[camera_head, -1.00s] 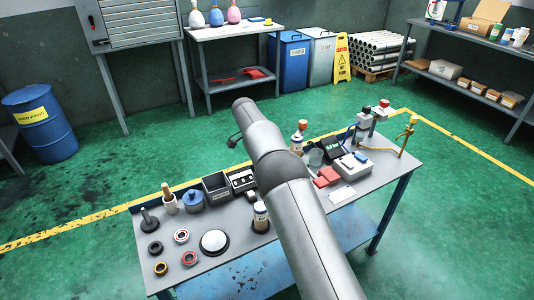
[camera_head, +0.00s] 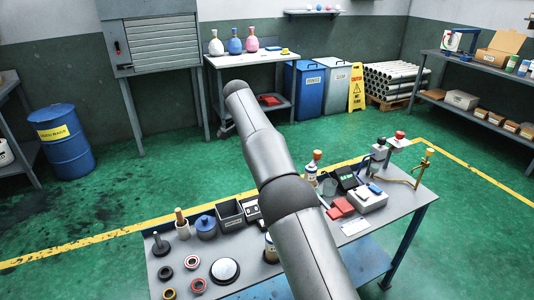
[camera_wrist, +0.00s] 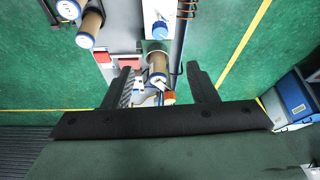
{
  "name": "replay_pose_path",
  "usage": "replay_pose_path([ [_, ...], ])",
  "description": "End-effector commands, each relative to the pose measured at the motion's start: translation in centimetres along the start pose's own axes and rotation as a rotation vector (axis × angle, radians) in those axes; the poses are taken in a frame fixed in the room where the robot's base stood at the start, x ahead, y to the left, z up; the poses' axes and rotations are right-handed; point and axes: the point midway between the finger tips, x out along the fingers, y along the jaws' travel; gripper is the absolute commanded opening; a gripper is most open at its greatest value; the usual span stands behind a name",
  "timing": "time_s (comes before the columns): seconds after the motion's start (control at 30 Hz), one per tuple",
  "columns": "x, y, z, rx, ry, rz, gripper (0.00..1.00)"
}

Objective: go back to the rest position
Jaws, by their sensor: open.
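My gripper (camera_wrist: 164,82) shows in the wrist view with its two dark fingers spread apart. It looks down over part of the workbench, and nothing is clearly held between the fingers. A brown cylinder with a pale cap (camera_wrist: 157,65) appears beyond and between the fingertips, on or above the bench below. In the head view my arm reaches out over the workbench (camera_head: 355,242), and the gripper itself is hidden at its far end.
Behind are a blue drum (camera_head: 66,145), a yellow sign (camera_head: 356,87) and a side table (camera_head: 251,60). Green floor between is clear.

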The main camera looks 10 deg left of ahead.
Motion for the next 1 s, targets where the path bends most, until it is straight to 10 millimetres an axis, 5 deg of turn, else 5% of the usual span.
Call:
replay_pose_path([
  [0.33, 0.0, 0.1, -0.1, 0.000, -0.001, 0.001, 0.52],
  [0.47, -0.5, 2.4, -2.6, -0.040, -0.036, 0.009, 0.52],
  [0.57, -0.9, 5.9, -5.1, -0.104, -0.087, 0.013, 0.52],
  [0.73, -1.6, 14.7, -7.8, -0.264, -0.188, -0.011, 0.52],
  [0.87, -1.9, 22.5, -7.3, -0.403, -0.254, -0.051, 0.52],
  [1.0, -1.7, 31.4, -4.5, -0.557, -0.304, -0.103, 0.52],
])
